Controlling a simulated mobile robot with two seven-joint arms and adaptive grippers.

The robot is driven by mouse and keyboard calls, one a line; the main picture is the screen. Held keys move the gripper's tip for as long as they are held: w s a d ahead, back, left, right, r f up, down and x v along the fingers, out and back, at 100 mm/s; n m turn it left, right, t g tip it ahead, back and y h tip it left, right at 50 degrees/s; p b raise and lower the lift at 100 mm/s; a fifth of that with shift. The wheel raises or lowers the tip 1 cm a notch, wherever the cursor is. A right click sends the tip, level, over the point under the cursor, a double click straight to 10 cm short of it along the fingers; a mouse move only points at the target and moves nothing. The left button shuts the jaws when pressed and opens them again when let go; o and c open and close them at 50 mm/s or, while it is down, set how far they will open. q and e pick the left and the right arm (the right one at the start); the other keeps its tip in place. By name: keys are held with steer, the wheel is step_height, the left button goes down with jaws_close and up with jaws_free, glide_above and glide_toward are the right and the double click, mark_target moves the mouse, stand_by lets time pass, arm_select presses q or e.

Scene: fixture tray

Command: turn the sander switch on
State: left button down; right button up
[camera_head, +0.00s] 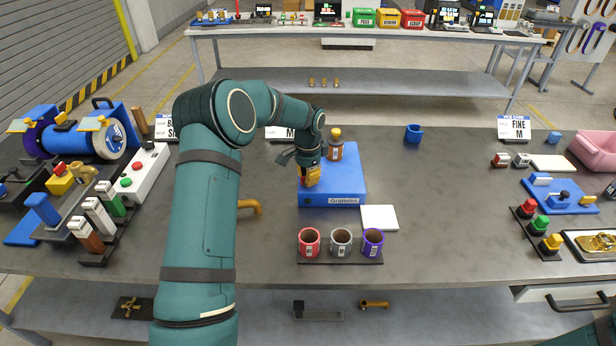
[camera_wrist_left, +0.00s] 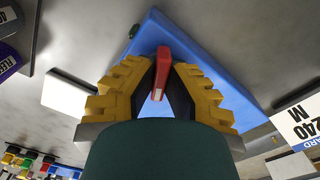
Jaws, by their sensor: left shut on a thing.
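My left gripper (camera_head: 312,178) has yellow fingers and points down over the blue block (camera_head: 345,187) in the middle of the bench. In the left wrist view, the gripper (camera_wrist_left: 160,88) is shut on a slim red piece (camera_wrist_left: 162,68), with the blue block (camera_wrist_left: 205,65) behind it. Whether this red piece is the sander switch I cannot tell; the gripper hides it in the head view. A blue and purple drum machine (camera_head: 85,138) stands at the left, beside a white panel (camera_head: 150,165) with red and green buttons. My right gripper is out of view.
Red, grey and purple cups (camera_head: 341,241) stand in front. A blue cup (camera_head: 413,133) is behind right. The bench right of the block is mostly clear.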

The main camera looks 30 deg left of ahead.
arm_select(q)
steer(key=n, duration=0.6)
steer(key=shift+n, duration=0.3)
steer(key=n, duration=0.5)
steer(key=shift+s+f+n, duration=0.1)
steer(key=shift+n, duration=0.2)
steer(key=shift+p, duration=0.3)
steer(key=c, duration=1)
jaws_free()
steer(key=shift+c, duration=0.2)
step_height(320, 180, up, 12)
steer(key=shift+r, duration=0.1)
